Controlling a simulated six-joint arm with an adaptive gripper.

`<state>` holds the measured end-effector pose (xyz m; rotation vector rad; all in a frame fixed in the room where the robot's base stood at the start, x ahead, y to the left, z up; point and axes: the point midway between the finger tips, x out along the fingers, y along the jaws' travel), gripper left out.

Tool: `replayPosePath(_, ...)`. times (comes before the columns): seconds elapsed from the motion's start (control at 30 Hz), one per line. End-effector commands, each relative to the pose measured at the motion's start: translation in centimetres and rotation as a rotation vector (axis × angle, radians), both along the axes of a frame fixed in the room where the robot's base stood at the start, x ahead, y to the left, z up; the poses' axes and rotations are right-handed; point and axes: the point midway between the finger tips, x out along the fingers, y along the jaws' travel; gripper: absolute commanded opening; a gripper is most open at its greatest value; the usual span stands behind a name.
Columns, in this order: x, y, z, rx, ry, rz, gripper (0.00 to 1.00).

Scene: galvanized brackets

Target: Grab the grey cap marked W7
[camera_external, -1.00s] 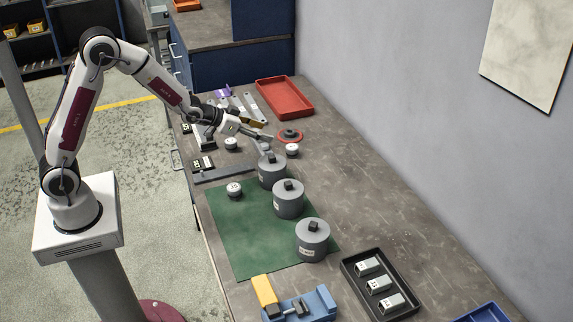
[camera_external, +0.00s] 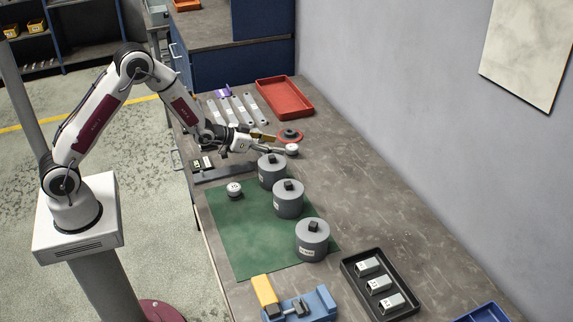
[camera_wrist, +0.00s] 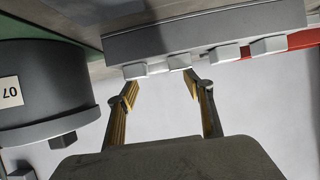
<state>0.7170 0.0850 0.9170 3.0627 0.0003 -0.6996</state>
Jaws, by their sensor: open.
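Two small round grey caps with pale, marked tops show in the external view: one (camera_external: 292,149) just beyond my fingertips, one (camera_external: 235,189) on the green mat. Their marks are too small to read, so I cannot tell which is W7. My gripper (camera_external: 276,144) is open and empty, level and pointing right at the first cap.
Three grey knobbed cylinders (camera_external: 288,200) stand near the mat (camera_external: 235,240); the nearest to my gripper fills the wrist view's left side (camera_wrist: 40,90). A red tray (camera_external: 284,97) stands farther back.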

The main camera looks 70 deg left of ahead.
Motion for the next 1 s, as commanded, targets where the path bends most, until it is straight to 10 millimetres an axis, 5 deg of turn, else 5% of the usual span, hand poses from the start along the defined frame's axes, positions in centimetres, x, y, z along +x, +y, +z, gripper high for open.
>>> replayPosePath(1.0, 2.5, -0.1, -1.1, 0.0, 0.0, 0.0, 0.51)
